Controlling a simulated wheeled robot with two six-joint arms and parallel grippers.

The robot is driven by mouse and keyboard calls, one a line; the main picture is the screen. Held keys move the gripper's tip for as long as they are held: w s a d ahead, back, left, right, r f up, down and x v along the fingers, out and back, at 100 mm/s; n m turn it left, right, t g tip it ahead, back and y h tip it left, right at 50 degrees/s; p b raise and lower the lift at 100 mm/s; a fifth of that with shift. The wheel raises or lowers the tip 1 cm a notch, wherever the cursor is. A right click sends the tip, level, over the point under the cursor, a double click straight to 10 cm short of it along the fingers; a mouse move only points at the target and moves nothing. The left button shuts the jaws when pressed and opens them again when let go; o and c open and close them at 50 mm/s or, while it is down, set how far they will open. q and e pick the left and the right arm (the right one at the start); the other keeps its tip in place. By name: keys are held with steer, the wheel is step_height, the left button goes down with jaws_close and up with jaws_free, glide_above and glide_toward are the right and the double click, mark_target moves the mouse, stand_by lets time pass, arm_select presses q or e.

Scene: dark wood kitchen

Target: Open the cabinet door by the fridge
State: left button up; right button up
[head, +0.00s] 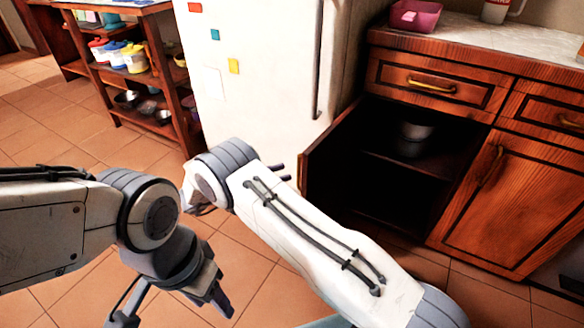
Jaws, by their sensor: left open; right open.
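The cabinet (405,185) by the fridge stands open, with its dark inside and a shelf showing. Its wooden door (328,145) is swung out on the left side, towards the fridge, seen nearly edge-on; its handle is not visible. My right arm reaches up and left across the middle. My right gripper (280,173) is mostly hidden behind its own wrist; dark fingertips show just left of the door's outer edge, and I cannot tell whether they touch it. My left gripper (172,306) is open and empty at the lower left, over the floor, apart from the door.
The white fridge (262,75) stands left of the cabinet. A pot (415,136) is on the cabinet shelf. A drawer (430,84) above and a neighbouring door (512,195) are shut. A shelf unit (150,75) stands at upper left. Tiled floor is clear at left.

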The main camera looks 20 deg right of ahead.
steer(key=a, duration=0.5)
steer(key=shift+s, duration=0.25)
